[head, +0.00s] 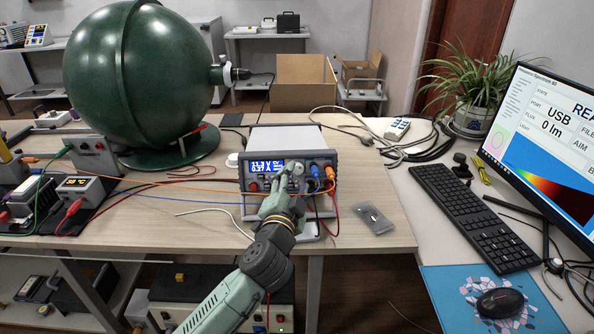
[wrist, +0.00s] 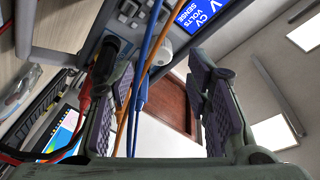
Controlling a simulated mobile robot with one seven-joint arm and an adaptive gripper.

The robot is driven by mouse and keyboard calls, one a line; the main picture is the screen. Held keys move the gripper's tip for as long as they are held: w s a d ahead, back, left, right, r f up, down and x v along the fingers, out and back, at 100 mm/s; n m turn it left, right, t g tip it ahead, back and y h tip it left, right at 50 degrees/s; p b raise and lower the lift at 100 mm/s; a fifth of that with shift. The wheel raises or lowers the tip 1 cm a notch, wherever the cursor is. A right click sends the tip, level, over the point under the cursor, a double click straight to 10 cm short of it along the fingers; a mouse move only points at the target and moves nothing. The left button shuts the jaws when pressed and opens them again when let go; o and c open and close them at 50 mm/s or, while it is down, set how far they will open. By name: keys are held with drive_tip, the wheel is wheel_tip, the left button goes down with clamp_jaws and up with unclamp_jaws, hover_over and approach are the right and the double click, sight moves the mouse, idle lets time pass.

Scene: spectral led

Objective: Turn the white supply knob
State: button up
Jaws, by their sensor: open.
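The power supply (head: 290,142) stands on the wooden bench with its lit blue display (head: 267,166) facing me. My gripper (head: 290,180) is in front of its panel, to the right of the display, and hides part of the controls. In the wrist view the white knob (wrist: 164,49) shows beyond and between the fingers of my open gripper (wrist: 152,62). It also shows in the head view (head: 298,167), partly covered by a finger. I see no clear contact between the fingers and the knob.
Blue and orange cables (wrist: 137,85) cross between the fingers in the wrist view. They plug into the supply to the right of the knob. A small grey packet (head: 374,219) lies on the bench at right. A large green sphere (head: 145,75) stands at left.

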sight(299, 170)
drive_tip(key=shift+p+x, duration=0.4)
drive_tip(key=shift+x, duration=1.2)
clamp_jaws()
drive_tip(key=shift+f, duration=0.1)
